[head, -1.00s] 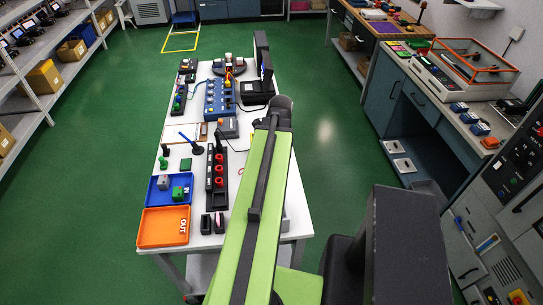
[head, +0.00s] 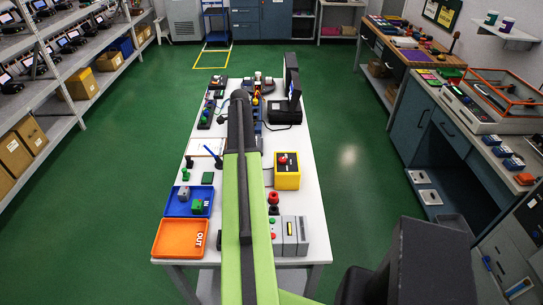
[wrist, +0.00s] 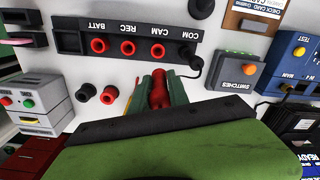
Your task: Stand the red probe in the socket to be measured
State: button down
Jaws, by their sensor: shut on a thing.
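My gripper (wrist: 158,92) is shut on the red probe (wrist: 157,88), which shows between the green fingers in the wrist view. The black socket strip (wrist: 75,42) lies just beyond the fingertips, with labels BATT, REC, CAM and COM upside down. Red sockets sit under BATT (wrist: 98,45), REC (wrist: 128,47) and CAM (wrist: 157,50). The probe points toward the CAM socket; I cannot tell whether they touch. A black plug with a cable (wrist: 194,62) is at COM. In the head view my arm hides the gripper, probe and strip.
A grey SWITCHES box (wrist: 236,70) is at right, with a blue TEST box (wrist: 297,60) beyond. An orange tray (head: 180,254) and blue tray (head: 172,209) lie at the table's left side.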

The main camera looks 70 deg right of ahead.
notch_tip(320, 180, down, 6)
jog(key=w+a+b, duration=0.1)
jog(key=w+b, duration=0.1)
jog(key=b, duration=0.3)
jog(key=shift+a+r, duration=0.15)
jog(key=shift+r, duration=0.05)
jog(key=shift+f+b, duration=1.7)
jog(key=shift+b, duration=0.25)
dwell(0.7)
jog(key=c, duration=1.2)
grip_release()
jog(key=shift+o, duration=0.2)
notch_tip(320, 180, up, 18)
jog(key=p, duration=1.7)
jog(key=shift+s+f, duration=0.15)
jog(key=shift+f, duration=0.1)
jog(key=shift+a, duration=0.1)
